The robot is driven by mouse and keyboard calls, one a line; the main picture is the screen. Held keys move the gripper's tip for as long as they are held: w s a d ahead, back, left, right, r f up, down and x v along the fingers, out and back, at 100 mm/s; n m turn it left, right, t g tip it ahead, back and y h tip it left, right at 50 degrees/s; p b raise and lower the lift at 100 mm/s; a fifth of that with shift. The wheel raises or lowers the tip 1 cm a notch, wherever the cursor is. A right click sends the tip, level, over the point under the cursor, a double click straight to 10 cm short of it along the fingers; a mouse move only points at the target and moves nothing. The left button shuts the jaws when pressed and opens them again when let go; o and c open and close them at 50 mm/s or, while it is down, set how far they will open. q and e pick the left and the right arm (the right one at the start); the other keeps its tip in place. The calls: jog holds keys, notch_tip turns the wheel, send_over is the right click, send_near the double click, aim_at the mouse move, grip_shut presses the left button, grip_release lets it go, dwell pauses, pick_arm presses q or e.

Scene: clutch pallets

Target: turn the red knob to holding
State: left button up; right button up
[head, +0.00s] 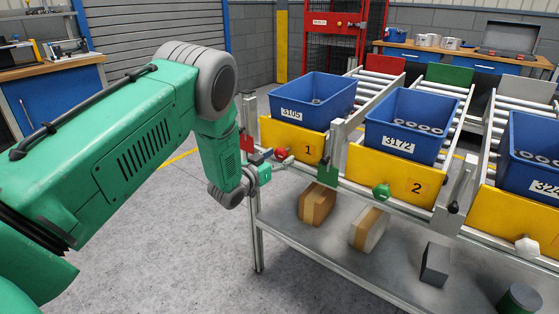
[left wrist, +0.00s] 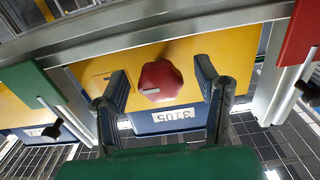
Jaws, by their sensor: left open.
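The red knob (head: 281,153) sits on the yellow front panel (head: 296,143) marked 1, below the blue bin labelled 3105. In the left wrist view the red knob (left wrist: 161,80) is faceted, with a pale mark near its lower left edge. My left gripper (head: 279,159) is at the knob in the head view. In the left wrist view my left gripper (left wrist: 161,78) is open, one finger on each side of the knob with gaps visible. No holding label can be read. My right gripper is not in view.
A green knob (head: 381,191) and a white knob (head: 527,247) are on the panels to the right. Metal posts with a red plate (head: 246,143) and a green plate (head: 328,172) flank panel 1. Blocks lie on the lower shelf (head: 320,235). The floor at left is clear.

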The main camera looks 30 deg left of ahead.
pick_arm(q)
jog(key=shift+w, duration=0.15)
grip_shut()
